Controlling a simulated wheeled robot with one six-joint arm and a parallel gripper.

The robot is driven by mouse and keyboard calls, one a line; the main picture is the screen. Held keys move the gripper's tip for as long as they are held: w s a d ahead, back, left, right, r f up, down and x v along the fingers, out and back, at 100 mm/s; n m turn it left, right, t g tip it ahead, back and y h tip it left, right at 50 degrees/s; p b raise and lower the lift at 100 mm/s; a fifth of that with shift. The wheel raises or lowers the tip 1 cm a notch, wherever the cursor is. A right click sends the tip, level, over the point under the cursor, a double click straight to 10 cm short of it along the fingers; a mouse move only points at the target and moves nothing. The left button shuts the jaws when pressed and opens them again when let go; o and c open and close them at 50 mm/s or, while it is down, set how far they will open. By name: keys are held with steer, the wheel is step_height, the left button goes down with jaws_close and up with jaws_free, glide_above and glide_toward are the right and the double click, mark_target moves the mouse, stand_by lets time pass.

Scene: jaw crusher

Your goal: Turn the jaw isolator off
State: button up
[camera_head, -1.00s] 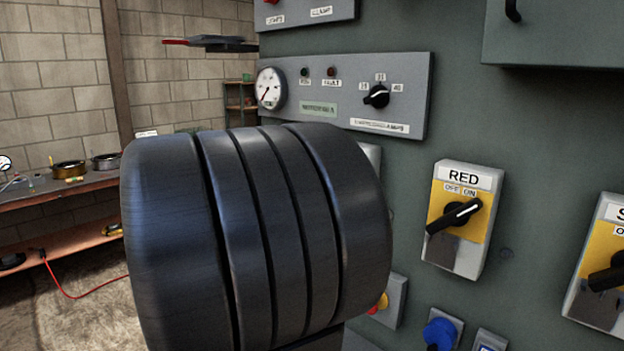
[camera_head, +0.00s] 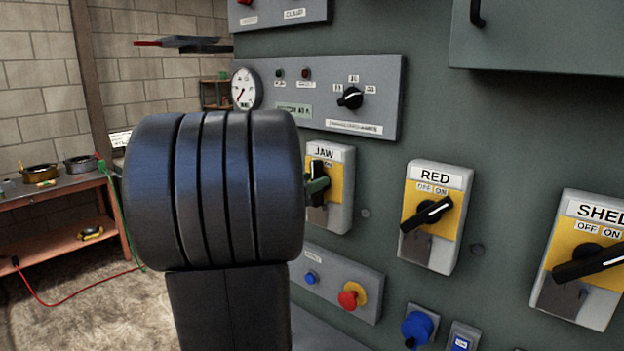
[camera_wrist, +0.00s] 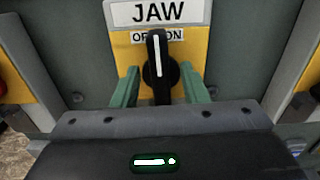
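The jaw isolator (camera_head: 338,213) is a grey and yellow box labelled JAW on the green panel, partly hidden behind my arm in the head view. In the wrist view its yellow plate (camera_wrist: 120,50) fills the upper middle. Its black handle (camera_wrist: 157,62) with a white line stands upright, its tip between the words OFF and ON and covering part of them. My gripper (camera_wrist: 160,88) is open, with one green finger on each side of the handle's lower part and hub. A gap shows on the left; contact on the right is unclear. One finger shows in the head view.
The RED isolator (camera_head: 436,218) and SHED isolator (camera_head: 585,262) stand to the right, handles slanting up to the right. Below is a box with a red emergency button (camera_head: 350,297) and a blue button (camera_head: 312,278). A gauge panel (camera_head: 385,100) is above. A workbench (camera_head: 60,190) stands left.

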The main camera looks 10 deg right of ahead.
steer(key=shift+w+d, duration=0.25)
steer(key=shift+d, duration=0.1)
jaws_close()
steer(key=shift+n+p, duration=0.3)
steer(key=n+p, duration=0.2)
steer(key=n, duration=0.1)
steer(key=shift+w+a+r, duration=0.1)
steer(key=shift+w+a, duration=0.05)
steer(key=shift+w, duration=0.05)
steer(key=shift+w+a+f+n+p, duration=0.1)
steer(key=shift+f+n+p, duration=0.05)
steer(key=shift+n+p, duration=0.9)
steer(key=shift+w+a+f+n+p, duration=0.1)
steer(key=shift+n+p, duration=0.5)
steer(key=shift+n, duration=0.85)
steer(key=shift+f, duration=0.1)
